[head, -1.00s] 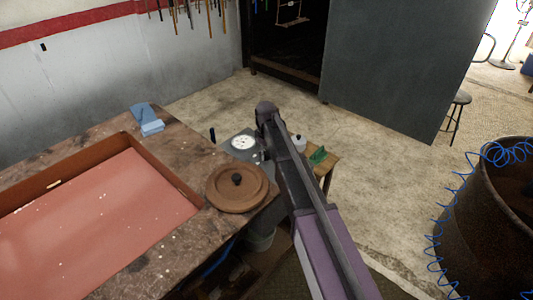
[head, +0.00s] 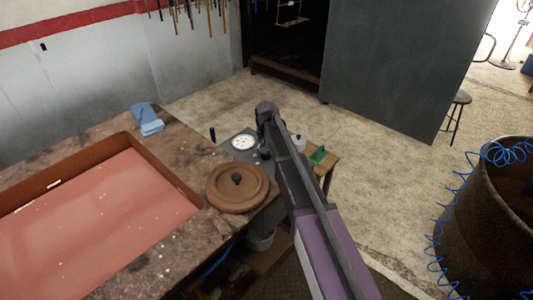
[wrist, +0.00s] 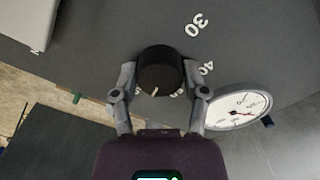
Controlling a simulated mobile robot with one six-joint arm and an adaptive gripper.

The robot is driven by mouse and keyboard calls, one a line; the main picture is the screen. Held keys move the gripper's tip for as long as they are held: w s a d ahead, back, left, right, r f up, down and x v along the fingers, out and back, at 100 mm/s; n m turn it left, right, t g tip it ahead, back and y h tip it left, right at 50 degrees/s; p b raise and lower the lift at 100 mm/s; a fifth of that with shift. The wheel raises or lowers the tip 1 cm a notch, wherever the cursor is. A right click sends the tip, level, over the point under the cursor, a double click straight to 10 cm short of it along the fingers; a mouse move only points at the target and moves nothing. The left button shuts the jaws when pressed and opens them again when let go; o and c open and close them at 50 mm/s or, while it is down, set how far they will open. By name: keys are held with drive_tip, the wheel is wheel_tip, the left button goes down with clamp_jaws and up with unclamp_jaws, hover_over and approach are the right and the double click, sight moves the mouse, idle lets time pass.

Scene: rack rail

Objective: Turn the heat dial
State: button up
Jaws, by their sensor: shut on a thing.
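The heat dial (wrist: 160,68) is a round black knob with a pale pointer mark, on a dark grey panel (wrist: 105,28) in the wrist view. White numerals 30 and 40 show beside it, and other marks are partly hidden at its near edge. My gripper (wrist: 159,80) is shut on the dial, one finger on each side. In the head view my arm hides most of the dial and fingers. A white round gauge (wrist: 237,110) with a red needle is right of the dial; it also shows in the head view (head: 243,142).
A worn bench holds a red-lined tray (head: 95,215), a blue cloth (head: 147,118) and a round brown lid (head: 237,188) with a black knob. A green object (head: 318,155) lies on a small wooden table behind my arm. Open floor lies beyond.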

drive_tip(key=shift+s+m, duration=0.15)
drive_tip(key=shift+m, duration=1.55)
drive_tip(key=o, duration=1.2)
drive_tip(key=shift+c, duration=0.2)
drive_tip(key=shift+n, duration=0.3)
